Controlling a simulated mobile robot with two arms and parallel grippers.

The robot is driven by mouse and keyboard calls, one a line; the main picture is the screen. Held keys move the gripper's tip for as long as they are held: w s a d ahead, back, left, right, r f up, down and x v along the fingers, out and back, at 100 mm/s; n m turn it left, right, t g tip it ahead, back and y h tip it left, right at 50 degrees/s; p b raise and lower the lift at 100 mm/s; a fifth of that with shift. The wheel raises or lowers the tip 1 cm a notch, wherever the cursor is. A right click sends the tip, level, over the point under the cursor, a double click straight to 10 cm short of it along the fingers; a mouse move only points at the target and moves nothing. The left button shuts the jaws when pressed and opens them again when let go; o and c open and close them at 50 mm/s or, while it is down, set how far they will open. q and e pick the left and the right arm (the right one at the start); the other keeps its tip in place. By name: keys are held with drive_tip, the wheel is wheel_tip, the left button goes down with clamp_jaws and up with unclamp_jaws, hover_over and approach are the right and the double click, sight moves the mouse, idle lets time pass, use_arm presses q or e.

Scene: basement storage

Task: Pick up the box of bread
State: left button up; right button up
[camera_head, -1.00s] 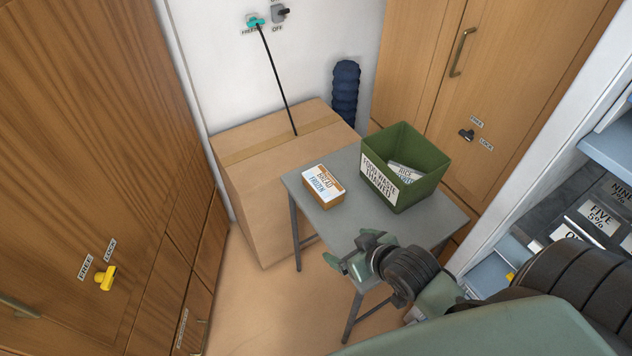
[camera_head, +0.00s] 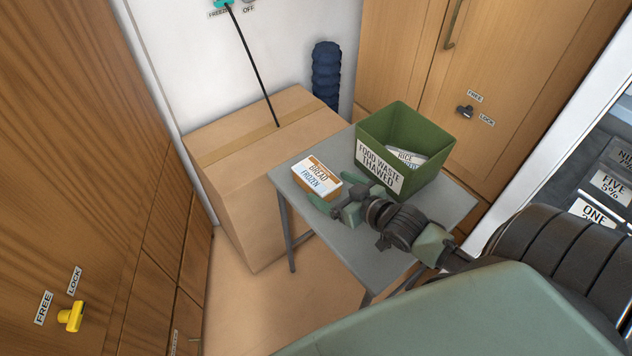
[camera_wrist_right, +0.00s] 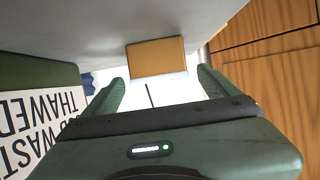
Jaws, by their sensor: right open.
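The box of bread (camera_head: 316,174), a small brown box with a white lid labelled "BREAD FROZEN", sits on the near left part of the grey table (camera_head: 378,245). My right gripper (camera_head: 329,193) is open and empty just to the near right of the box, low over the table. In the right wrist view, which looks upside down, the box (camera_wrist_right: 156,58) is ahead of the open gripper (camera_wrist_right: 161,84), in line with the gap between the fingers. I cannot tell whether a finger touches it. My left gripper is not in view.
A green bin (camera_head: 437,158) labelled "FOOD WASTE THAWED" stands on the table right of the bread, with a labelled item (camera_head: 404,160) inside. A large cardboard box (camera_head: 222,185) is behind the table's left side. Wooden cabinets stand left and right.

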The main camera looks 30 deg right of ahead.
sight(316, 177)
drive_tip(key=x, duration=0.7)
drive_tip(key=shift+r, duration=0.4)
drive_tip(key=c, duration=1.8)
